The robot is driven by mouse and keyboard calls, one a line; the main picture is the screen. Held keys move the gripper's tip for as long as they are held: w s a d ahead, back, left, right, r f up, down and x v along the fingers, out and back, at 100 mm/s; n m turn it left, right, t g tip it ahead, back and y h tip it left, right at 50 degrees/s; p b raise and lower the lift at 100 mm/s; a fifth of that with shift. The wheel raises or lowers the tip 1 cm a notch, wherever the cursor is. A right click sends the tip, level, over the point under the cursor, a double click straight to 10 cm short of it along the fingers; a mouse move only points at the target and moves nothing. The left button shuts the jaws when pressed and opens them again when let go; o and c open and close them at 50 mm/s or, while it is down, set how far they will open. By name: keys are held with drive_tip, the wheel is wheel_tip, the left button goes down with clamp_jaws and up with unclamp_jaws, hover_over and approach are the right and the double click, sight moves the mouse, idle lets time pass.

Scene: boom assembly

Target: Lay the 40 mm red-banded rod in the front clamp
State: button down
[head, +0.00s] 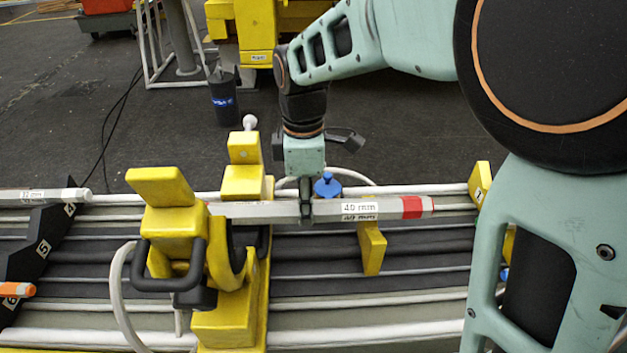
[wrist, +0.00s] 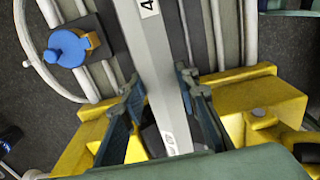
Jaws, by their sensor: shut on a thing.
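The 40 mm rod (head: 380,208) is a grey bar with a white 40 mm label and a red band near its right end. It lies roughly level, left to right, in the head view. My gripper (head: 306,208) is shut on it left of the label, coming from above. In the wrist view the rod (wrist: 158,60) runs between my fingers (wrist: 160,100). A yellow clamp (head: 180,222) with a black handle and raised yellow arm stands at the rod's left end. The rod's left tip overlaps the clamp in the picture; whether they touch I cannot tell.
A black numbered rack (head: 40,240) at the left carries a grey rod (head: 40,195) and an orange-ended rod (head: 17,289). A blue knob (head: 327,185) sits behind the held rod. Yellow uprights (head: 372,249) stand below and right of it. Pale rails run across the bench.

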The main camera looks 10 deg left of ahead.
drive_tip(key=shift+f, duration=0.15)
drive_tip(key=shift+f+b, duration=1)
drive_tip(key=shift+f, duration=0.4)
drive_tip(key=c, duration=1.4)
unclamp_jaws()
